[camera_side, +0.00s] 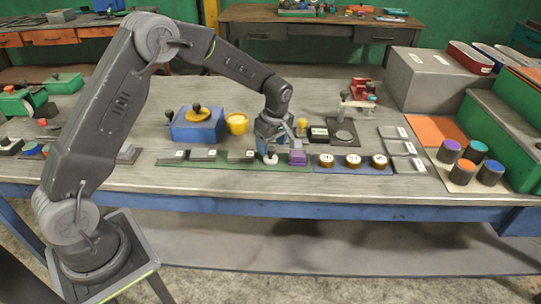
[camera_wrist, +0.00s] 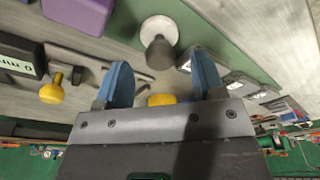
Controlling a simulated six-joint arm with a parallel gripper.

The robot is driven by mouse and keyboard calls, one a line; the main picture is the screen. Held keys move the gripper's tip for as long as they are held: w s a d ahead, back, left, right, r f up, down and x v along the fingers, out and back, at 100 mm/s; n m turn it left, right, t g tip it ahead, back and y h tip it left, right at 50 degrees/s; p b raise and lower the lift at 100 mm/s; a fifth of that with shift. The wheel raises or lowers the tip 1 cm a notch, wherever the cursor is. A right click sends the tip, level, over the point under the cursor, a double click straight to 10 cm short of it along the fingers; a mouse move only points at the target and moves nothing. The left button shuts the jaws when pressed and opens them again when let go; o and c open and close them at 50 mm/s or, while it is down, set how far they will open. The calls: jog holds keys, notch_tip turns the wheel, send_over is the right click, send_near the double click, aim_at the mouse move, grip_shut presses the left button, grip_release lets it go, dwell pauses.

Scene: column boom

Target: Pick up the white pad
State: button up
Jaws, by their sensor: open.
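The white pad (camera_side: 271,159) is a small round white piece on the green strip near the table's front, just left of the purple block (camera_side: 297,157). In the wrist view the white pad (camera_wrist: 158,28) shows with a grey round part against it, ahead of the fingertips. My gripper (camera_side: 270,147) points down just above the pad. In the wrist view my gripper (camera_wrist: 163,68) has its two blue fingers apart with nothing held between them. Whether the fingers touch the pad cannot be told from the side view.
Grey labelled blocks (camera_side: 207,155) lie left on the green strip (camera_side: 224,165). Several round brass-rimmed pieces (camera_side: 353,161) stand right on a blue strip. Behind are a blue box (camera_side: 194,128), a yellow cup (camera_side: 237,123) and a yellow knob (camera_wrist: 67,88). The front table edge is clear.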

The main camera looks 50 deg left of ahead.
jog(key=shift+a+f, duration=0.15)
jog(key=shift+f, duration=1.05)
jog(key=c, duration=1)
